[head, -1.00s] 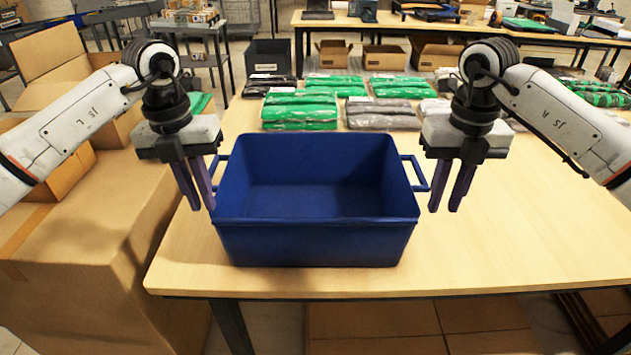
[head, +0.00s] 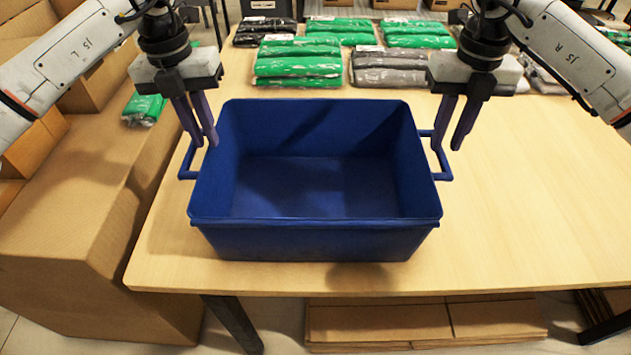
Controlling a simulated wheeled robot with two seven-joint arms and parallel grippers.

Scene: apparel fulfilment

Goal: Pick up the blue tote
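The blue tote (head: 315,238) stands upright and empty near the front edge of the wooden table. It has a handle at each side, the left one (head: 186,174) and the right one (head: 446,172). My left gripper (head: 205,143) points down with its fingers parted, by the back part of the left handle. My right gripper (head: 447,147) points down with its fingers parted, at the right handle's back part. I cannot tell whether either gripper's fingers straddle or touch a handle. Neither gripper is shut on anything.
The table (head: 540,210) is clear to the right of the tote. Green bagged garments (head: 298,66) and grey ones (head: 388,77) lie behind it. Cardboard boxes (head: 75,240) stand left of the table, one with a green package (head: 145,108) on top.

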